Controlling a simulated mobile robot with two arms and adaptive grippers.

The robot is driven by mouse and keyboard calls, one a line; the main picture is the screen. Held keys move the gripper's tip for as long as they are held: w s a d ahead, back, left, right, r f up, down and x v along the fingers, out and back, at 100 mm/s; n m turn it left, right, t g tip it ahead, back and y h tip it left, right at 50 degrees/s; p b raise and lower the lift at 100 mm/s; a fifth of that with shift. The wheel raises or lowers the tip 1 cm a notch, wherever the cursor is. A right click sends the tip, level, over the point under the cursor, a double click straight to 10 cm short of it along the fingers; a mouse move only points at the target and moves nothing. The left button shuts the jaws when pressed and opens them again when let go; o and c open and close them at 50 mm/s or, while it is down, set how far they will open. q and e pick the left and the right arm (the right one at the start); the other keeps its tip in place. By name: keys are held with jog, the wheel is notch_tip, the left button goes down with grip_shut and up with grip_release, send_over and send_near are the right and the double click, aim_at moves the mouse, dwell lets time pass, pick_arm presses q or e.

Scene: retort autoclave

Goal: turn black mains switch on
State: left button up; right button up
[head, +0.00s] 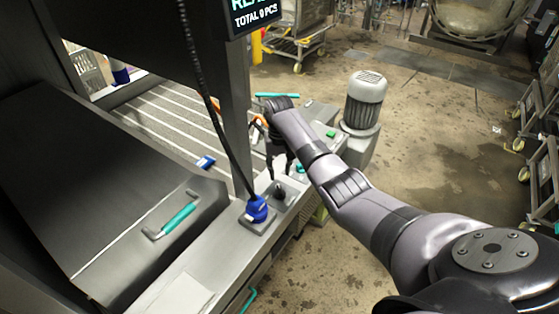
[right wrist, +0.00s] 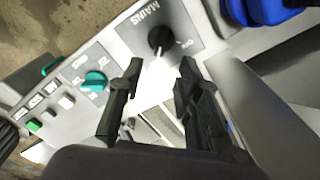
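The black mains switch (right wrist: 161,38) is a round rotary knob on a dark plate marked "MAINS" in the right wrist view. It sits just beyond my right gripper's fingertips, roughly between their lines, with no contact visible. Small marks stand beside the knob; I cannot read which position it points to. In the head view the black switch (head: 280,191) is on the steel ledge, just below my right gripper (head: 280,174). In the right wrist view my right gripper (right wrist: 158,74) is open, with nothing between its fingers. My left gripper is not in view.
A teal rotary knob (right wrist: 95,81) and several small buttons (right wrist: 50,113) share the panel. A blue connector (head: 257,208) with a black cable stands close to the switch. A steel post (head: 235,100) rises behind. A teal-handled steel lid (head: 100,190) lies left.

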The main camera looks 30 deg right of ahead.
notch_tip(320, 180, up, 4)
jog(key=shift+f, duration=0.1)
dwell(0.6)
